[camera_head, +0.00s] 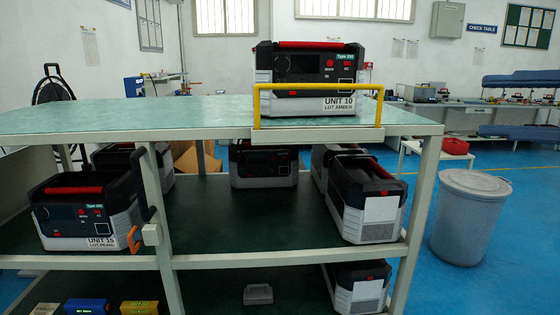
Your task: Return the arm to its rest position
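Neither of my arms nor grippers can be made out in the head view. A power unit marked UNIT 10, LOT AMBER (308,75) stands upright on the green top (130,115) of the rack, with a red handle and a label reading Type 200. It sits behind a yellow bar frame (318,88) at the front edge. Nothing is seen touching the unit.
More units stand on the middle shelf (367,200) and one on the lower shelf (360,288). A grey lidded bin (470,218) stands on the blue floor at the right.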

